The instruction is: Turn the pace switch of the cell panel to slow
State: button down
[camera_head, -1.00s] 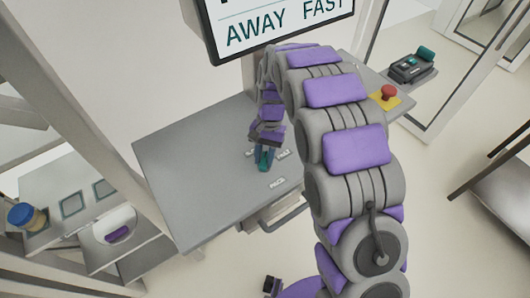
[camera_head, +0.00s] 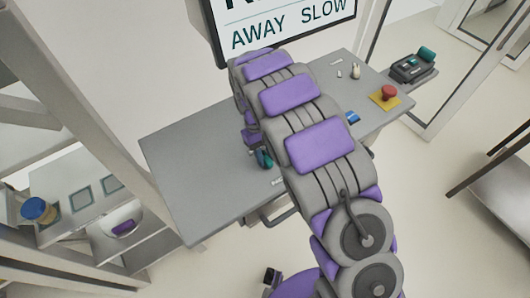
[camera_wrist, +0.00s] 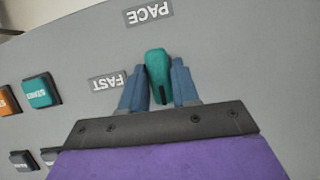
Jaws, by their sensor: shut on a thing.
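The pace switch is a teal knob (camera_wrist: 156,72) on the grey cell panel (camera_wrist: 230,60), seen in the wrist view. My gripper (camera_wrist: 158,80) is shut on it, with one blue finger on each side. The PACE label (camera_wrist: 148,12) and the FAST label (camera_wrist: 108,82) show beside the knob, upside down. No SLOW label shows; my gripper covers part of the panel. In the head view the knob (camera_head: 266,160) is partly hidden behind my arm. The screen (camera_head: 285,22) above the panel reads "AWAY SLOW".
A green START button (camera_wrist: 40,91) and an orange button (camera_wrist: 8,101) lie left of the knob in the wrist view. A red button on a yellow base (camera_head: 387,95) and a blue item (camera_head: 352,118) are on the panel's right side. Its left part is clear.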

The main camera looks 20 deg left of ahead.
aim_at(268, 161)
jog(key=shift+n, duration=0.5)
jog(key=c, duration=0.9)
grip_release()
jog(key=shift+a, duration=0.1)
jog(key=shift+w+r, duration=0.1)
jog(key=shift+r, duration=1.45)
jog(key=shift+s+r+p, duration=0.2)
jog(key=shift+r+p, duration=0.05)
jog(key=shift+p, duration=0.05)
jog(key=s+d, duration=0.2)
jog(key=s, duration=0.2)
jog(key=s+d+r, duration=0.1)
jog(key=s+d, duration=0.2)
jog(key=s, duration=0.1)
jog(key=s+d, duration=0.3)
jog(key=s, duration=0.2)
jog(key=shift+s+d+r, duration=0.1)
jog(key=shift+d+r, duration=0.05)
jog(key=shift+d, duration=0.05)
